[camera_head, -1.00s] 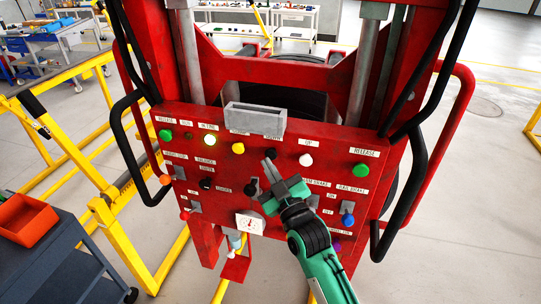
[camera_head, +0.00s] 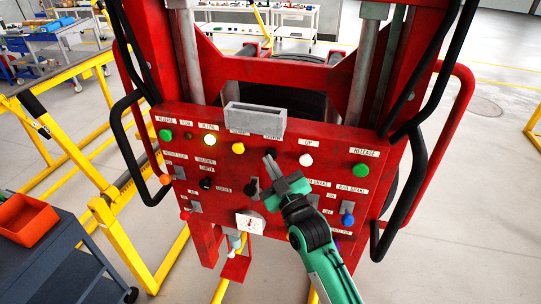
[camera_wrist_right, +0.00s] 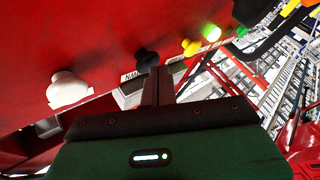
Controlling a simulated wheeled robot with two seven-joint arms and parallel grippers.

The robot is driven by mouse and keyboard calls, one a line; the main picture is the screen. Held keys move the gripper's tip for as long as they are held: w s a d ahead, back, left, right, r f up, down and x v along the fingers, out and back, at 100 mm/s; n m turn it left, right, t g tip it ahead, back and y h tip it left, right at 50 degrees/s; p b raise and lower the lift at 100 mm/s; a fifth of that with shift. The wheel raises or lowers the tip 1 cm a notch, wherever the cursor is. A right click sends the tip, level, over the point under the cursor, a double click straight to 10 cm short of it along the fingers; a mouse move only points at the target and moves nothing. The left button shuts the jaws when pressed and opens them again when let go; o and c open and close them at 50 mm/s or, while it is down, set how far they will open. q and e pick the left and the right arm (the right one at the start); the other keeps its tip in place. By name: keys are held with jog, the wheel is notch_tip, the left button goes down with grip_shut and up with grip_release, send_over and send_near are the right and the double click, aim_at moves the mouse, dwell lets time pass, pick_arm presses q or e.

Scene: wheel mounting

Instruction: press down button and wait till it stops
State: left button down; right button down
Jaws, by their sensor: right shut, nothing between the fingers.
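The red control panel (camera_head: 222,181) stands in front of me with several labelled buttons. A black button (camera_wrist_right: 147,60) shows in the right wrist view straight beyond my fingertips; in the head view the gripper tip covers or nearly covers it. My right gripper (camera_head: 269,158) is shut and empty, its tips at the black button; it also shows in the wrist view (camera_wrist_right: 155,78). I cannot tell whether they touch or whether the button is pressed in. The white button (camera_head: 306,160), labelled UP, is just right of the tips. My left gripper is out of view.
A yellow button (camera_head: 238,148) and a lit yellow-green lamp (camera_head: 210,140) are left of the tips. A green button (camera_head: 361,170) is at the right. A grey metal holder (camera_head: 254,120) juts out above. Black handles (camera_head: 133,150) flank the panel.

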jog(key=shift+w+d, duration=0.15)
jog(key=shift+w, duration=0.25)
dwell(0.4)
jog(key=shift+s, duration=0.1)
jog(key=shift+s+a+p, duration=0.35)
jog(key=shift+s+p, duration=0.05)
jog(key=shift+s, duration=0.5)
jog(key=shift+s, duration=0.1)
